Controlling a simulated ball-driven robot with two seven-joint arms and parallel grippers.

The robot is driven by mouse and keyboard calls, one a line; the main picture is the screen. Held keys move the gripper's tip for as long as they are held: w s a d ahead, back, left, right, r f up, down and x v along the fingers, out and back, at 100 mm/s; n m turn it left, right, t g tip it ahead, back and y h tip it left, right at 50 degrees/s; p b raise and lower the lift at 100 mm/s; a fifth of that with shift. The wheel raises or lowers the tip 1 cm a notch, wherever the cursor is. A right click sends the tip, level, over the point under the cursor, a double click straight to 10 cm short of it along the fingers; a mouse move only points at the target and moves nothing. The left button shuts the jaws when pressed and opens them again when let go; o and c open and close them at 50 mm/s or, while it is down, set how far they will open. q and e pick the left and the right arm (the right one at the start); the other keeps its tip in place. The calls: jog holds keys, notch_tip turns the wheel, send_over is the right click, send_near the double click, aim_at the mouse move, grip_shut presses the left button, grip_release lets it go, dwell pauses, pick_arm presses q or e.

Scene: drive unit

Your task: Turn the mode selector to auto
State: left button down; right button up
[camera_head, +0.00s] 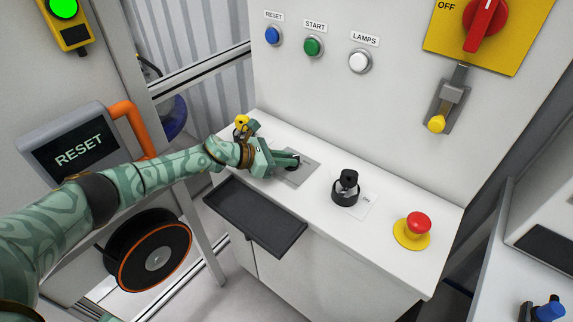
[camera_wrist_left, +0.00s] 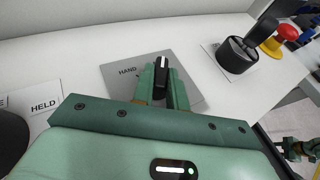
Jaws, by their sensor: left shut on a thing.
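The mode selector is a small black knob with a white line (camera_wrist_left: 161,68) on a grey plate (camera_wrist_left: 197,92). Its HAND label shows on the plate's left; any label on the right is hidden by my fingers. The white line points roughly straight up in the wrist view. My left gripper (camera_wrist_left: 163,86) is shut on the knob, one finger on each side. In the head view the left gripper (camera_head: 291,160) reaches the same grey plate (camera_head: 301,178) and mostly covers the knob. A green part at the lower right of the wrist view looks like my right gripper (camera_wrist_left: 298,150); its jaws are unclear.
On the console top, a black joystick-like control (camera_head: 347,187) and a red emergency button (camera_head: 417,225) stand right of the selector. A yellow knob (camera_head: 241,123) is behind my left wrist. A dark tray (camera_head: 256,216) juts from the console's front. The wall behind carries labelled buttons.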

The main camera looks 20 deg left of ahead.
pick_arm(q)
jog(key=shift+w, duration=0.1)
dwell(0.4)
jog(key=c, duration=1.4)
grip_release()
jog(key=p+v, duration=0.3)
jog(key=v, duration=0.9)
